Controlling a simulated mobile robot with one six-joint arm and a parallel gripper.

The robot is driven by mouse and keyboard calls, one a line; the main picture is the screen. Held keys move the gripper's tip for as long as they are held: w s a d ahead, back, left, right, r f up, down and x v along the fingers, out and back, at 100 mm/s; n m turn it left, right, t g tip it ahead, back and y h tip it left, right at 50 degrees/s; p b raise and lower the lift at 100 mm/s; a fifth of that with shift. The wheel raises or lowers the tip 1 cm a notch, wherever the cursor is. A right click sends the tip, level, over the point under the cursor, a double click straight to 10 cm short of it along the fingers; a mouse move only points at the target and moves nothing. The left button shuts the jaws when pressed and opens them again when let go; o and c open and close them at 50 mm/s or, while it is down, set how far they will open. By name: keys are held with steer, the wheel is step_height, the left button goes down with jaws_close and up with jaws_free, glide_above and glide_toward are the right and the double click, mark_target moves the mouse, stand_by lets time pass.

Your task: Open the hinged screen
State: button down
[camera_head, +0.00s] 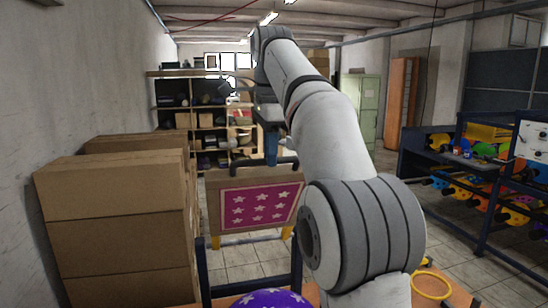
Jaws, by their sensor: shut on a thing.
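The hinged screen (212,206) is a wood-coloured frame around a pink panel with white stars. It stands tilted up behind the table, between dark posts. A dark handle bar (228,168) runs along its top edge. My gripper (271,160) has blue fingers and points down at this bar. It is shut on the screen's handle near the right part of the top edge. A purple balloon (270,298) with white stars sits below the screen at the bottom edge, partly cut off. My arm hides what lies right of the screen.
Stacked cardboard boxes (115,225) stand close on the left. A yellow ring (432,285) lies on the orange table at lower right. A dark rack (480,190) with coloured reels stands at right. A full shelf (205,110) is behind. Tiled floor shows between.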

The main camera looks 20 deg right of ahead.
steer(key=shift+w+f, duration=0.3)
steer(key=shift+w, duration=0.2)
steer(key=c, duration=1.9)
jaws_free()
steer(key=o, duration=0.3)
steer(key=shift+w+f, duration=0.25)
steer(key=shift+w, duration=0.45)
steer(key=shift+o, duration=1)
steer(key=shift+s+r, duration=0.2)
steer(key=shift+s, duration=0.15)
steer(key=shift+w, duration=0.15)
